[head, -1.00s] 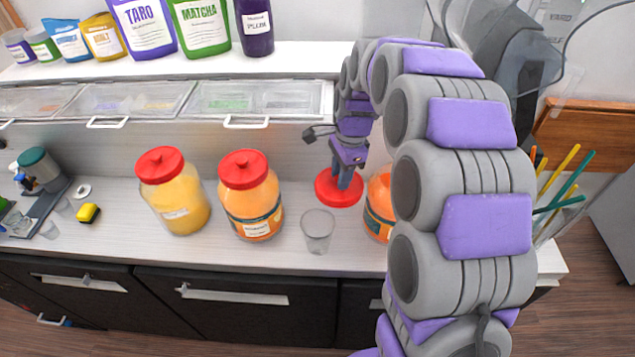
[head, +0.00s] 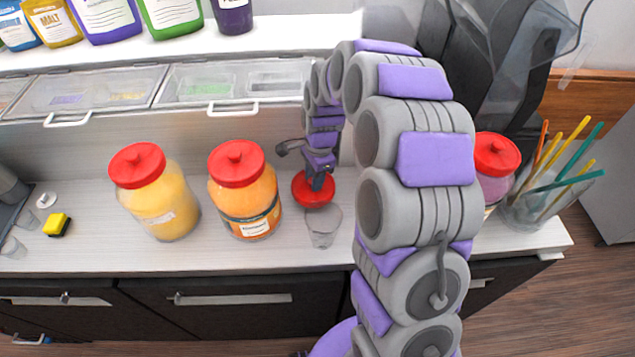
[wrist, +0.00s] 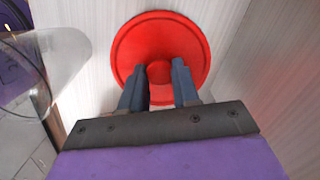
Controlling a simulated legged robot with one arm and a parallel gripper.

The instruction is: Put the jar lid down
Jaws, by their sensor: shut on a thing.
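My gripper (head: 317,182) is shut on the knob of the red jar lid (head: 303,194). In the wrist view my two fingertips (wrist: 159,84) stand on either side of the knob, and the round red lid (wrist: 160,28) lies flat beneath them. The lid is at or just above the counter (head: 282,258), behind the clear cup; I cannot tell whether it touches. The clear cup (head: 323,232) is close in front of the lid and also shows at the left of the wrist view (wrist: 50,70).
A yellow jar (head: 162,207) and an orange jar (head: 245,207), both red-lidded, stand left of the lid. Another red-lidded jar (head: 495,160) and a container of coloured straws (head: 535,207) stand right of my arm. A yellow sponge (head: 57,225) lies far left.

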